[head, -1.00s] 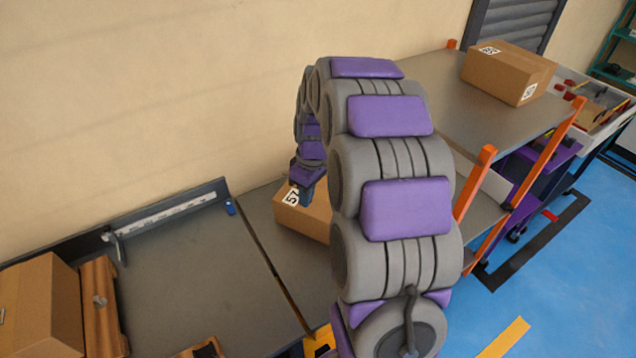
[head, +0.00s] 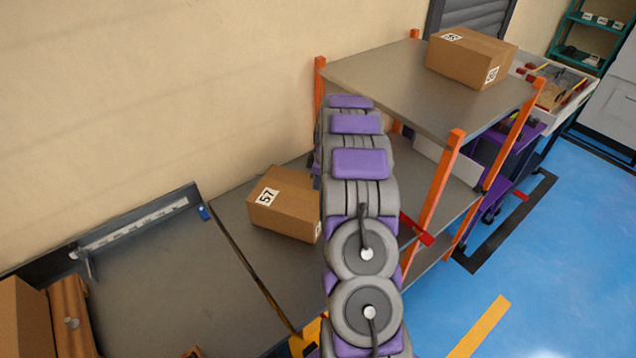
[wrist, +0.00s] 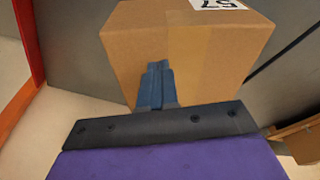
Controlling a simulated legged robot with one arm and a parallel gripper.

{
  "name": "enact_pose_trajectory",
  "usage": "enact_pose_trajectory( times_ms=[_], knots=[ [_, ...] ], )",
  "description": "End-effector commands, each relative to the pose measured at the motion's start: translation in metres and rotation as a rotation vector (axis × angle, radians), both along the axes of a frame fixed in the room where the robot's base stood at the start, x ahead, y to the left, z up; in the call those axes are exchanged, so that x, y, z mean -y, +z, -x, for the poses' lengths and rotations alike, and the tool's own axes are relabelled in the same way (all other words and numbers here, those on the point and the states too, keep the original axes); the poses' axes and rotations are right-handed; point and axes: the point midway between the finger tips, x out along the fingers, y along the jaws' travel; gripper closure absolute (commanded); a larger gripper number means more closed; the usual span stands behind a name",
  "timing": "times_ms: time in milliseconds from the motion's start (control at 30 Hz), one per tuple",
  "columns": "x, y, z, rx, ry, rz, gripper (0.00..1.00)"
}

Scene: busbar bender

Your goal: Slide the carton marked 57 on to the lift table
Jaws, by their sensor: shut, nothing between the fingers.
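The brown carton marked 57 (head: 285,205) stands upright on a grey table surface (head: 240,222), which I take to be the lift table, with a yellow part (head: 303,343) at its near corner. Its white label faces up. In the wrist view the carton (wrist: 190,60) fills the upper middle. My gripper (wrist: 158,66) is shut and empty, its blue fingers in front of one carton face. Whether they touch it I cannot tell. In the head view my arm hides the gripper almost wholly, at the carton's right side.
A rack with orange posts (head: 443,195) stands right, another carton (head: 470,58) on its top shelf. A bench (head: 150,275) with a ruled fence lies left, across a narrow dark gap. A wooden piece (head: 70,315) and a carton (head: 20,315) stand at its left end.

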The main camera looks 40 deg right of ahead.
Motion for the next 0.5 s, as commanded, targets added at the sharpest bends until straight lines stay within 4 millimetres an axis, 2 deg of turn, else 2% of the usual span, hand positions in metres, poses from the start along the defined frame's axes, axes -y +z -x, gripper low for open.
enact_pose_trajectory(
  times_ms=[300,500],
  knots=[
    [-0.035,-0.002,-0.052,0.002,0.003,0.001,1.00],
    [-0.051,-0.002,-0.076,0.000,0.002,-0.001,1.00]
  ],
)
